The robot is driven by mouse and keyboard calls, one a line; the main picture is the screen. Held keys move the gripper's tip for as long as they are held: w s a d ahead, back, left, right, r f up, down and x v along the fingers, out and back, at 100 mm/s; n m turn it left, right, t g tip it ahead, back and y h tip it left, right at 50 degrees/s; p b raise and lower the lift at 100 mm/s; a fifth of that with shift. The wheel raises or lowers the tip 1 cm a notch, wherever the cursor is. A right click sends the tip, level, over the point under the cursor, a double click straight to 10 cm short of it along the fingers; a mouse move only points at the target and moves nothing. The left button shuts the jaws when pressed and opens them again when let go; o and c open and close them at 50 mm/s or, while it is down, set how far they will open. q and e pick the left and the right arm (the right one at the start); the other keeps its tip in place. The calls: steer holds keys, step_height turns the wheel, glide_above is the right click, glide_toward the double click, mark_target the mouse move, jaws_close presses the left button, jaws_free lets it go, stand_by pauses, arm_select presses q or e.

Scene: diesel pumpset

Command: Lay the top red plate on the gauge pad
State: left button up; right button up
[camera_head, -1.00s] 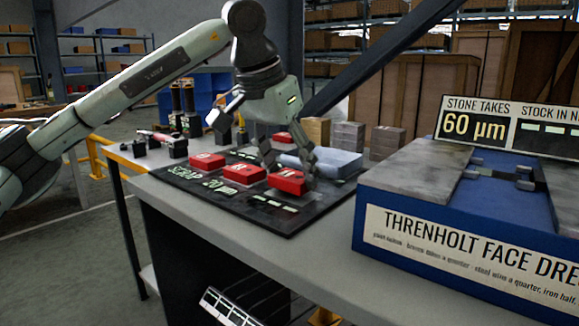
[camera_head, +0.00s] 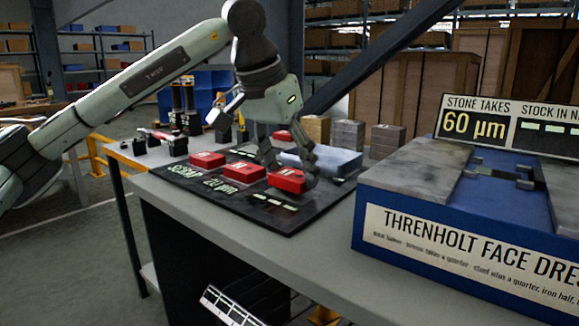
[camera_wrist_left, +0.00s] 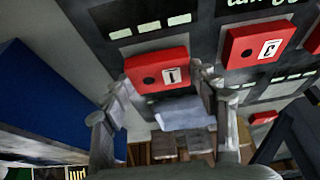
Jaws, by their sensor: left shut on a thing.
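Red plates lie on a dark printed board (camera_head: 255,205) on the bench. My left gripper (camera_head: 288,172) points down over the rightmost front plate (camera_head: 287,181), its fingers shut on that plate's sides. The plate is at board level; I cannot tell whether it is lifted. In the left wrist view the gripper (camera_wrist_left: 160,85) has a finger at each end of this numbered red plate (camera_wrist_left: 150,70). Other red plates are a middle one (camera_head: 238,171), a left one (camera_head: 207,160) and one at the back (camera_head: 282,136). I cannot pick out the gauge pad for certain. My right gripper is not in view.
A pale blue block (camera_head: 335,162) lies just behind the gripper. A blue machine with grey top slabs (camera_head: 420,172) and a "60 µm" sign (camera_head: 474,124) stands at right. Grey blocks (camera_head: 348,135) stand behind. The bench front strip (camera_head: 215,219) is clear.

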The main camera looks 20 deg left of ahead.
arm_select(q)
steer(key=shift+f, duration=0.2)
steer(key=shift+f+b, duration=0.35)
steer(key=o, duration=1.6)
steer(key=shift+f, duration=0.1)
steer(key=v, duration=1.2)
